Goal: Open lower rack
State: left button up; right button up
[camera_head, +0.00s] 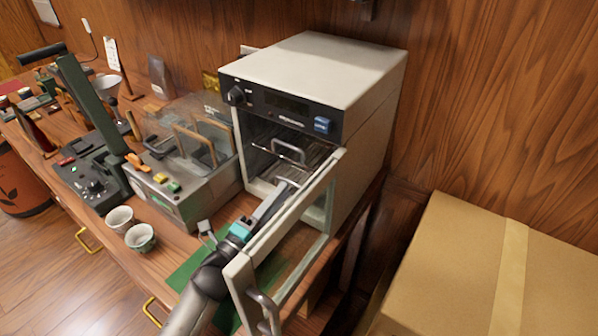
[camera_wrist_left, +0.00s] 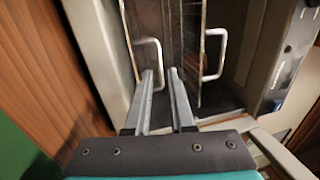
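The oven (camera_head: 365,75) stands on the wooden counter with its framed glass door (camera_head: 290,215) swung open. Inside are an upper rack with a U-shaped handle (camera_head: 288,150) and a lower rack, whose handle (camera_wrist_left: 150,42) shows on the left of the turned left wrist view. The upper handle (camera_wrist_left: 213,55) is on the right there. My left gripper (camera_head: 285,188) reaches past the door into the oven's mouth. Its fingers (camera_wrist_left: 160,75) are apart, with one leg of the lower handle seen between the tips; contact is not clear. My right gripper is out of view.
The open door stands close along the right side of my left arm. A clear-lidded machine (camera_head: 190,150) and two small cups (camera_head: 140,237) are left of the oven. A large cardboard box (camera_head: 470,270) is at the right.

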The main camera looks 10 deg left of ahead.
aim_at(299, 173)
pick_arm(q)
jog(key=x, duration=0.7)
jog(key=shift+w, duration=0.25)
jog(key=shift+c, duration=0.2)
grip_shut()
dwell(1.0)
